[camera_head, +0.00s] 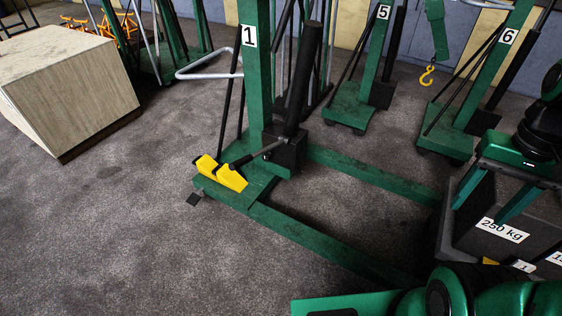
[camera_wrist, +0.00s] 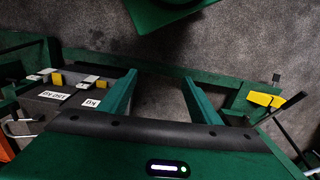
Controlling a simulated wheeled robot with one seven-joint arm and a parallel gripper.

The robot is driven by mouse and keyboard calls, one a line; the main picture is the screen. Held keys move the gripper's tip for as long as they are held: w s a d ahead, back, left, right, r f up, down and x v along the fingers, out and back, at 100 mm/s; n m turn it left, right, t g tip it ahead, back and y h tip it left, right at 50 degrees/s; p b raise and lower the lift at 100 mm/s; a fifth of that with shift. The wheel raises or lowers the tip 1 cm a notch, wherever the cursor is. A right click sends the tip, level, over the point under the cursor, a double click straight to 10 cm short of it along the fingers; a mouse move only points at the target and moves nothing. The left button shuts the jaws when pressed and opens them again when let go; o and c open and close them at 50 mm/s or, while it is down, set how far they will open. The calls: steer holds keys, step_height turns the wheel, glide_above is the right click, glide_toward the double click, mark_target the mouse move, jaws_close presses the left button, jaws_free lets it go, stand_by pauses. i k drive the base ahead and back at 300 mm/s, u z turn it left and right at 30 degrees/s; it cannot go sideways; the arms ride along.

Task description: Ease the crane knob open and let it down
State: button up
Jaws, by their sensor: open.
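The crane marked 1 (camera_head: 250,80) stands upright in the head view, a green post on a low green base with long legs. A thick black ram (camera_head: 303,80) rises from a dark block (camera_head: 286,148) at its foot. A lever with a black grip (camera_head: 240,161) juts left from there, above a yellow piece (camera_head: 221,173) on the base. The yellow piece also shows at right in the wrist view (camera_wrist: 265,100). I cannot make out the knob. My gripper (camera_head: 478,214) is open and empty, well right of the post; its fingers (camera_wrist: 158,76) are apart over floor.
A dark weight marked 250 kg (camera_head: 500,229) lies below my gripper. Cranes marked 5 (camera_head: 376,60) and 6 (camera_head: 490,70) stand behind, with a yellow hook (camera_head: 427,76) hanging between. A wooden box (camera_head: 65,85) stands left. Carpet at front left is clear.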

mark_target(266, 157)
steer(key=u, duration=0.55)
steer(key=k, duration=0.65)
steer(key=u, duration=0.95)
steer(key=k, duration=0.7)
steer(key=u, duration=0.6)
steer(key=i, duration=1.9)
steer(key=z, duration=0.85)
steer(key=i, duration=1)
steer(key=z, duration=1)
steer(key=i, duration=0.5)
steer(key=z, duration=0.25)
